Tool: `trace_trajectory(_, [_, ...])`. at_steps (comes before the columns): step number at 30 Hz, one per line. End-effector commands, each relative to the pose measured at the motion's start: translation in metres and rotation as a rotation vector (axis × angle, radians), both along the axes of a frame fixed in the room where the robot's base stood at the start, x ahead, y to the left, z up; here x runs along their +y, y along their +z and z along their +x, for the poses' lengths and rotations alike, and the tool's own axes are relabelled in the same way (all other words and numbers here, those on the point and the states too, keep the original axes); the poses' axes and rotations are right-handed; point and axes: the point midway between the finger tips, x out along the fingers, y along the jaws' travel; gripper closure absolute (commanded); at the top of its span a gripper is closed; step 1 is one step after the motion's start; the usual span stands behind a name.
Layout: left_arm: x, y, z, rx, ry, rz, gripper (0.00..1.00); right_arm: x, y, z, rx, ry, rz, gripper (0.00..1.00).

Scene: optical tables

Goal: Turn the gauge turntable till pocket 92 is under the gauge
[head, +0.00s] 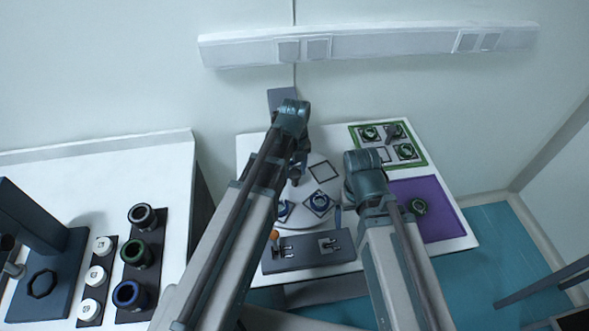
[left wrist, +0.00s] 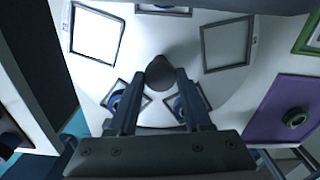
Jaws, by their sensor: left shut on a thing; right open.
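The gauge turntable (head: 304,187) is a pale round disc with square-framed pockets. An empty pocket (head: 322,171) and a pocket with a blue ring (head: 319,202) show in the head view; another blue ring (head: 283,210) is at the disc's left front. My left gripper (head: 296,178) points down over the disc. In the left wrist view its fingers are shut on a dark round knob (left wrist: 160,73) on the disc. The pocket tags are too small to read. My left arm hides part of the disc, and I cannot make out the gauge clearly. My right gripper (head: 362,170) is right of the disc, its fingertips mostly hidden.
A purple mat (head: 442,222) with a dark ring and a green-framed board (head: 419,156) lie at the right. A grey fixture plate (head: 300,262) with an orange-knobbed lever is in front. Dark and white round parts stand on the left table (head: 160,165).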

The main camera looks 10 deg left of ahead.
Motion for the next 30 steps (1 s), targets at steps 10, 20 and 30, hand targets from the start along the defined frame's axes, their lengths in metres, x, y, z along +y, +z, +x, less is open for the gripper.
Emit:
trace_trajectory(10, [0.000,0.000,0.000,0.001,0.000,0.001,0.21,0.000,0.000,0.000,0.000,0.000,0.000,0.00])
trace_trajectory(20, [0.000,0.002,0.000,0.001,0.000,0.001,0.21,0.000,0.002,0.000,0.000,0.000,0.000,0.00])
trace_trajectory(30, [0.000,0.032,0.000,0.001,0.000,0.001,0.21,0.000,0.032,0.000,0.000,0.001,0.000,0.00])
